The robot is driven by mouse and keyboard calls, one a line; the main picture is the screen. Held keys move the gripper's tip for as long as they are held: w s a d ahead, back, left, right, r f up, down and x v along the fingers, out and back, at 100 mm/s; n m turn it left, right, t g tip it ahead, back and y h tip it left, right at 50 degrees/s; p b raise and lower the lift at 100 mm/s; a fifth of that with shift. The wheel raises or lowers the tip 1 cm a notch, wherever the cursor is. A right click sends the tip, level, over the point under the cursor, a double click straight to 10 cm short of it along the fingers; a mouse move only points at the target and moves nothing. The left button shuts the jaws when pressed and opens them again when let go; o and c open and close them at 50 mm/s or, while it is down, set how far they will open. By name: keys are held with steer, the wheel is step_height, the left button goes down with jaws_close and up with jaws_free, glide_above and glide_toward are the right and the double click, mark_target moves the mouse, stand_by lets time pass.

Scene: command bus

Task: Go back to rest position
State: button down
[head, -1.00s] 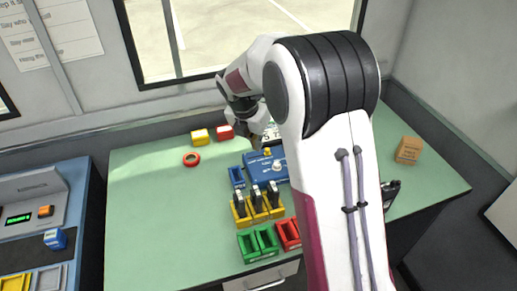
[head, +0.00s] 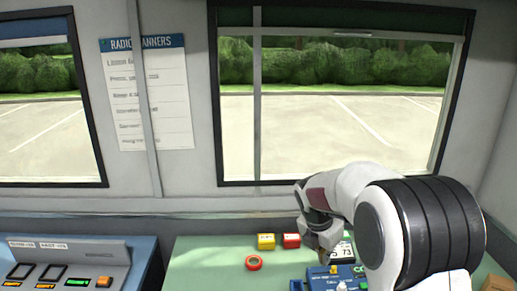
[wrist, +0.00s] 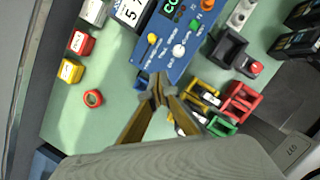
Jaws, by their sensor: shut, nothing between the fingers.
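My gripper (wrist: 156,88) points down over the green desk in the wrist view, its fingertips together with nothing between them. It hovers above the desk beside the blue panel box (wrist: 180,40), near a small blue holder. In the head view my gripper (head: 328,257) is partly hidden by its own wrist, and my arm fills the lower right. The blue panel box (head: 322,278) is partly cut off by the lower edge there.
A yellow block (head: 266,241), a red block (head: 291,240) and a red ring (head: 254,263) lie on the desk (head: 205,262). Yellow, red and green holders (wrist: 238,102) stand close to my gripper. A console (head: 80,265) is at left; windows are behind.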

steer(key=s+a+r+m+t+y, duration=0.1)
steer(key=s+r+m, duration=0.3)
steer(key=s+m, duration=0.4)
steer(key=s+a+r+m+t, duration=0.1)
steer(key=s+r+m, duration=0.3)
steer(key=s+m, duration=0.5)
steer(key=s+a+r+m+t+y, duration=0.1)
steer(key=s+r+m, duration=0.3)
steer(key=s+m, duration=0.5)
steer(key=shift+s+a+r+y, duration=0.15)
steer(key=shift+s+a+y, duration=0.2)
steer(key=shift+s, duration=4.25)
